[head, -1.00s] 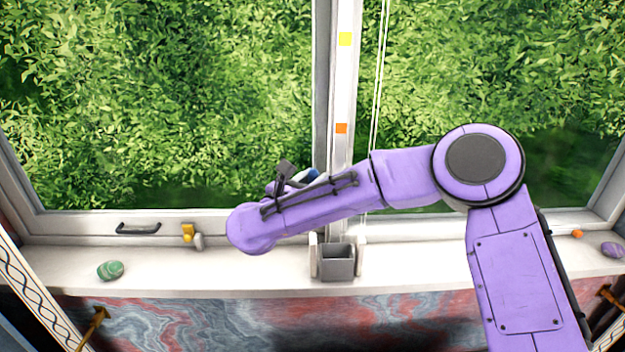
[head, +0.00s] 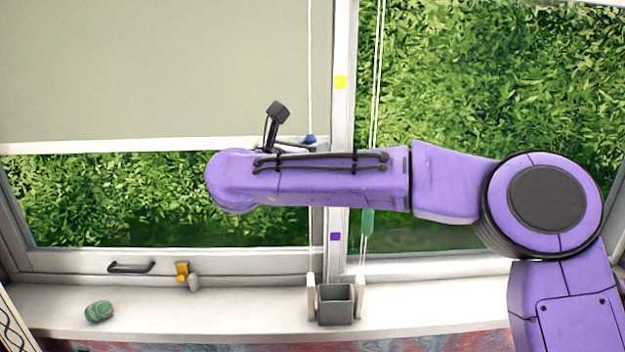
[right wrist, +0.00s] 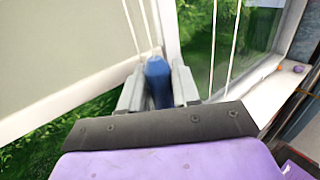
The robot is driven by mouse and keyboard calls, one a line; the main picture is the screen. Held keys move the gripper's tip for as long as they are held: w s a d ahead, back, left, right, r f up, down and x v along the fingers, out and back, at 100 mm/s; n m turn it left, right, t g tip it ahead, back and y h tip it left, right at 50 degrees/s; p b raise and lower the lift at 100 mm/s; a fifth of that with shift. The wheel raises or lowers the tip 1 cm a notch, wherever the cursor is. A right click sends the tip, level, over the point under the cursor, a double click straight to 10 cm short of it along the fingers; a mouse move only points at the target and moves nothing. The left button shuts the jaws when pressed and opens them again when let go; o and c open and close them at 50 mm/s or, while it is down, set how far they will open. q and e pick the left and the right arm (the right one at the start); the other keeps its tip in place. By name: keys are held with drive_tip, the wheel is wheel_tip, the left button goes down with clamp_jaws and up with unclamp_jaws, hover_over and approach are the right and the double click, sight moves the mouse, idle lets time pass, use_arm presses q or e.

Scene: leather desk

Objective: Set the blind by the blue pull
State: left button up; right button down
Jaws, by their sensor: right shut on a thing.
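A beige blind (head: 150,70) hangs over the left window, its pale bottom bar (head: 120,147) lower than the yellow mark (head: 341,82) on the post. The blue pull (head: 310,139) shows as a small bit above my right arm in the head view. In the right wrist view the blue pull (right wrist: 158,88) stands between the fingers of my right gripper (right wrist: 158,73), which is shut on it. My arm hides most of this gripper in the head view. A purple mark (head: 335,237) is lower on the post. My left gripper is out of view.
A green pull (head: 369,222) hangs on cords right of the post. A grey open box (head: 336,305) stands on the sill (head: 230,318). A green striped stone (head: 99,311) lies at left.

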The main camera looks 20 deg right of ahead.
drive_tip(key=shift+r, duration=1.45)
drive_tip(key=c, duration=1)
unclamp_jaws()
drive_tip(key=shift+o, duration=0.2)
drive_tip(key=shift+w+f, duration=0.1)
drive_tip(key=b+v, duration=0.4)
drive_tip(key=v, duration=0.6)
drive_tip(key=shift+a, duration=0.15)
